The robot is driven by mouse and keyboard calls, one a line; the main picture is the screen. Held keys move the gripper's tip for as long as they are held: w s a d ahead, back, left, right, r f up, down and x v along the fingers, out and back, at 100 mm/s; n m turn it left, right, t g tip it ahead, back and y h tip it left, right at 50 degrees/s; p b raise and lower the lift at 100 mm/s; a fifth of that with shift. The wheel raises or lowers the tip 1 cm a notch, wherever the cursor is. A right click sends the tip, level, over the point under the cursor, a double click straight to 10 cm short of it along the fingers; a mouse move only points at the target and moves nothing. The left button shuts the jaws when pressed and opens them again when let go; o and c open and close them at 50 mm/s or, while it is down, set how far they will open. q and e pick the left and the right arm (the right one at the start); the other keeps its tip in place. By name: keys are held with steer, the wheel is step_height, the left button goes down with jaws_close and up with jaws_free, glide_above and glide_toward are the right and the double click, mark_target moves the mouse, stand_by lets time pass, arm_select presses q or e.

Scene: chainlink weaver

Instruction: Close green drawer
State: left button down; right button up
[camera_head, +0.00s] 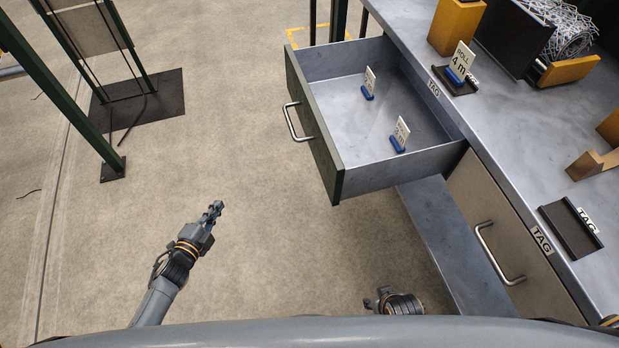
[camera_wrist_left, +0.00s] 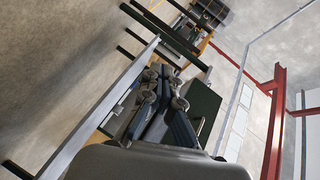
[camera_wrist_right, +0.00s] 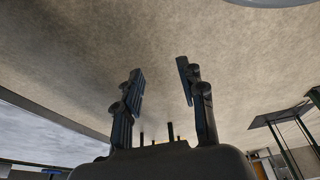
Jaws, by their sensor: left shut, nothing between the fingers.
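The green drawer (camera_head: 327,148) is pulled far out of the grey workbench. It has a dark green front and a silver handle (camera_head: 294,122) facing left. Two tags on blue clips stand inside it, a far tag (camera_head: 369,84) and a near tag (camera_head: 400,136). My left gripper (camera_head: 217,207) is shut and empty, to the lower left of the drawer front and apart from it. It also shows in the left wrist view (camera_wrist_left: 156,95). My right gripper (camera_head: 379,299) is low, below the drawer; the right wrist view shows its fingers (camera_wrist_right: 160,100) apart with nothing between them.
The workbench top (camera_head: 490,120) carries a roll of wire mesh (camera_head: 565,30), a tag reading "4 m" (camera_head: 461,62), and a dark tag holder (camera_head: 570,228). A closed beige drawer (camera_head: 490,230) sits at the lower right. A green post frame (camera_head: 70,95) stands at left. Floor between is clear.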

arm_select(q)
steer(key=w+d+r+m+h+b, duration=0.2)
steer(key=r+m+h, duration=0.1)
steer(key=r+m, duration=0.2)
steer(key=w+d+r+m+h+b, duration=0.2)
steer(key=d+r+m+h, duration=0.1)
steer(key=r+m, duration=0.25)
steer(key=s+d+r+m+g+h+b, duration=0.4)
steer(key=d+r+m+g+h+b, duration=0.3)
steer(key=m, duration=0.9)
steer(key=m+g, duration=0.3)
steer(key=m, duration=0.3)
glide_toward(323, 163)
steer(key=x, duration=0.6)
steer(key=shift+d, duration=0.15)
steer(key=shift+w+d, duration=0.1)
steer(key=shift+d, duration=0.3)
arm_select(e)
steer(key=w+r+t, duration=0.1)
steer(key=w+r, duration=0.1)
steer(key=r, duration=0.6)
steer(key=w+r+t, duration=0.1)
steer(key=w+r, duration=0.1)
steer(key=r, duration=0.6)
steer(key=shift+w+a+r+t, duration=0.25)
steer(key=shift+w+a+t, duration=0.1)
steer(key=shift+w+t, duration=0.05)
